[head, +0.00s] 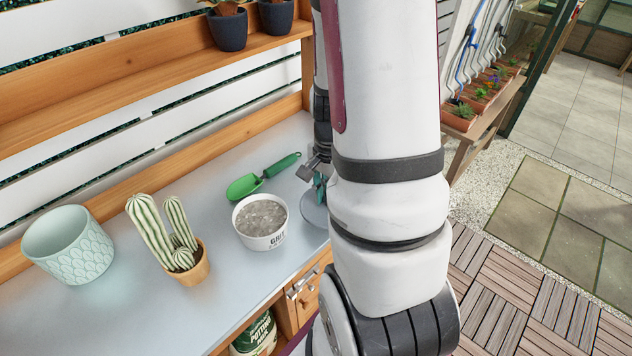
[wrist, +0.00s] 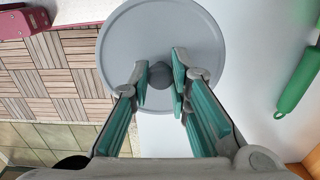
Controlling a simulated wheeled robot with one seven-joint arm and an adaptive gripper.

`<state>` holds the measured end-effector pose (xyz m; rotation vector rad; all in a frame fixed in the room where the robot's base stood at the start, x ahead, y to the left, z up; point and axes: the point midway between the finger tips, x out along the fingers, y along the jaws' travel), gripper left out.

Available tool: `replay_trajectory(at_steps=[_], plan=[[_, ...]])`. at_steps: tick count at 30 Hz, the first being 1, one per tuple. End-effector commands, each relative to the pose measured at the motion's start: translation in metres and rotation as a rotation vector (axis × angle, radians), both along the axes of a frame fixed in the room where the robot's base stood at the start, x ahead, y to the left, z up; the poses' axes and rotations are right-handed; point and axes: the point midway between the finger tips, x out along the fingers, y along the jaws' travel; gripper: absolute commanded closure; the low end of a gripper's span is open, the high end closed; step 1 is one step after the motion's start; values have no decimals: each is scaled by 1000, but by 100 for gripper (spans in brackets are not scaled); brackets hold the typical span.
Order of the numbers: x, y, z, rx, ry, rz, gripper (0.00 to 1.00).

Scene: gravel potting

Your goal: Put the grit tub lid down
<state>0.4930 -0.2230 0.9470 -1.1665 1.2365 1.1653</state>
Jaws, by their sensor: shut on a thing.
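The grit tub lid (wrist: 125,45) is a round grey disc with a dark knob (wrist: 160,75) in the middle. My gripper (wrist: 160,80) is shut on the knob, a teal-padded finger on each side. In the head view the lid (head: 312,210) shows as a grey sliver right of the tub, mostly hidden by my arm; my gripper (head: 319,184) is just above it. In the wrist view the lid overlaps the bench's front edge; I cannot tell whether it touches the bench. The white grit tub (head: 262,242) stands uncovered, with grey grit inside.
A green trowel (head: 262,178) lies behind the tub; its handle (wrist: 300,80) is right of the lid in the wrist view. A potted cactus (head: 178,240) and pale green pot (head: 68,245) stand left on the grey bench (head: 120,320). Bare bench lies between tub and cactus.

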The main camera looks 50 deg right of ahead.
Motion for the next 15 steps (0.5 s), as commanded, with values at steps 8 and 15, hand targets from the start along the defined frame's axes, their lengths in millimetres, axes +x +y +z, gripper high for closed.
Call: replay_trajectory(at_steps=[8,15], plan=[[51,-36,-6,0,0,1,100],[73,-50,-9,1,1,0,100]])
